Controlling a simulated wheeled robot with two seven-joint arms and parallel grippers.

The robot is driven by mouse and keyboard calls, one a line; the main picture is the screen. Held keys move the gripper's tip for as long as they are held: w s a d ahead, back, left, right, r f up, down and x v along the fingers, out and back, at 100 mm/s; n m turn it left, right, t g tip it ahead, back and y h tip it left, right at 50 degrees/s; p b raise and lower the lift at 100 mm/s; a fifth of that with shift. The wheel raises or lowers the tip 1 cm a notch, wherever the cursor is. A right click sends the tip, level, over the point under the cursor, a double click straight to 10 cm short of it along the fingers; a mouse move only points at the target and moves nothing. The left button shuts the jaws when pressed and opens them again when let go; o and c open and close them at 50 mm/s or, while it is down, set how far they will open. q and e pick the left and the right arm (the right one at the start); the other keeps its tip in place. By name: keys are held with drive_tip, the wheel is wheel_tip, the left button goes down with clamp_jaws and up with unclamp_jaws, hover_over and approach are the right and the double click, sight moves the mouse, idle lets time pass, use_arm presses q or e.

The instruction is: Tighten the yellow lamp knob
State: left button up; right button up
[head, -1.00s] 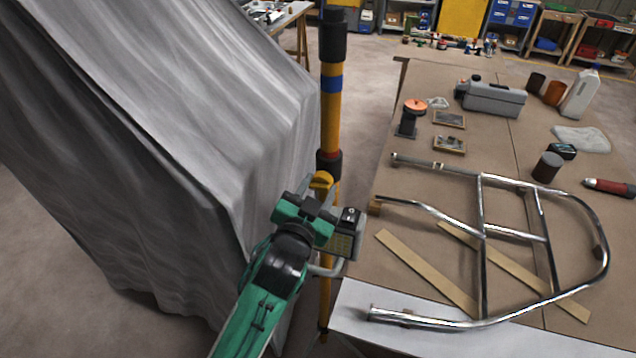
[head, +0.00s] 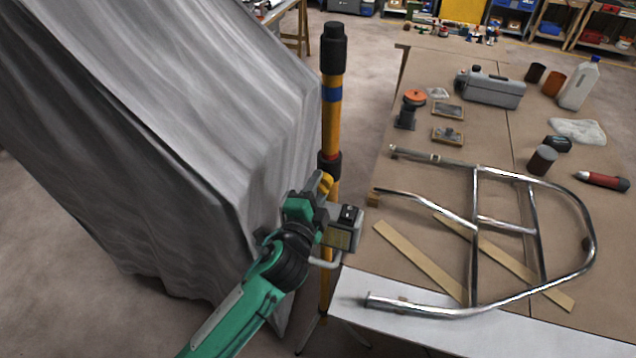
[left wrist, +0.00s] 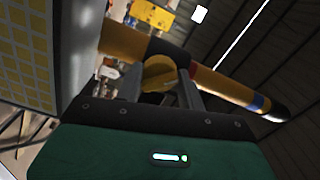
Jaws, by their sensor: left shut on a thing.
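The yellow lamp knob (head: 326,183) sits on the side of an upright yellow pole (head: 332,131) with black collars and a blue band. My left gripper (head: 322,186) is at the knob, below the pole's lower black collar. In the left wrist view the knob (left wrist: 158,73) lies between the two fingers of my left gripper (left wrist: 165,92), which is shut on it. The pole (left wrist: 222,87) runs behind the knob there. A grey lamp box (head: 345,228) with a yellowish face is beside the gripper, on its right. My right gripper is not in view.
A large grey draped cover (head: 180,130) stands close on the left of the pole. A workbench (head: 400,180) on the right holds a chrome tube frame (head: 475,230), wooden strips, a grey canister (head: 490,92) and small parts.

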use_arm(q)
drive_tip(key=m+p, duration=0.2)
drive_tip(key=m, duration=0.2)
drive_tip(key=shift+r+m, duration=0.15)
drive_tip(key=shift+m, duration=0.15)
drive_tip(key=m+p, duration=0.1)
drive_tip(key=m, duration=0.2)
drive_tip(key=shift+m, duration=0.6)
drive_tip(key=o, duration=1)
